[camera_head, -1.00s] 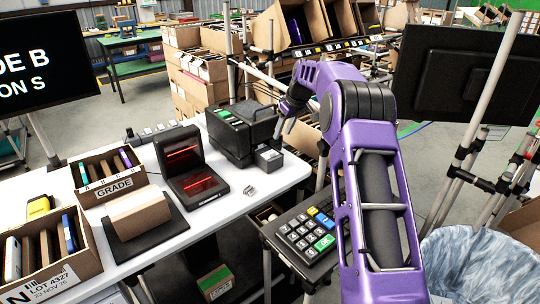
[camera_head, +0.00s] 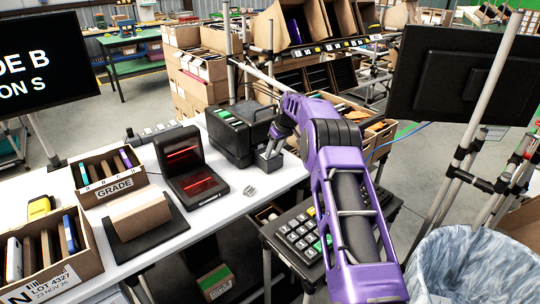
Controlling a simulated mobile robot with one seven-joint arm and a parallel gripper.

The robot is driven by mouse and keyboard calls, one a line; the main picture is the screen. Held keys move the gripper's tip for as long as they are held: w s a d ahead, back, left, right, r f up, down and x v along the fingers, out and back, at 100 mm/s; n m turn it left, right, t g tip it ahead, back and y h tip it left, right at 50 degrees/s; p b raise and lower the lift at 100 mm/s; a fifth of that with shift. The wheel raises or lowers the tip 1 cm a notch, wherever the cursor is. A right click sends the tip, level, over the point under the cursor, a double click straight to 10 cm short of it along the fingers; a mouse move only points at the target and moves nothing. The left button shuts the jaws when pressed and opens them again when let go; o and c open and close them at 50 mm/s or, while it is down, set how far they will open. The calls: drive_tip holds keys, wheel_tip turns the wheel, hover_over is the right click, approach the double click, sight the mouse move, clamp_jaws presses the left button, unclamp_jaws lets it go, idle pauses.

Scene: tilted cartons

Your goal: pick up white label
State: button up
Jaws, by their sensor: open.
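My gripper (camera_head: 271,153) is low at the right side of the black label printer (camera_head: 238,133), over the small dark grey box (camera_head: 269,163) at the table's right end. The jaws are open, but the fingertips are small and partly merge with the box, so I cannot tell whether they touch it. I cannot make out a white label; it may be hidden by the gripper or too small to see. A small crumpled silvery piece (camera_head: 250,191) lies on the white table in front of the printer, apart from the gripper.
A black scanner with red light (camera_head: 197,179) stands left of the gripper on the white table (camera_head: 225,207). A GRADE box (camera_head: 110,178) is farther left. A keypad (camera_head: 300,237) sits below my arm. A bin with a clear liner (camera_head: 465,262) is at the lower right.

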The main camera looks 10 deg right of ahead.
clamp_jaws()
drive_tip(key=shift+r, duration=0.15)
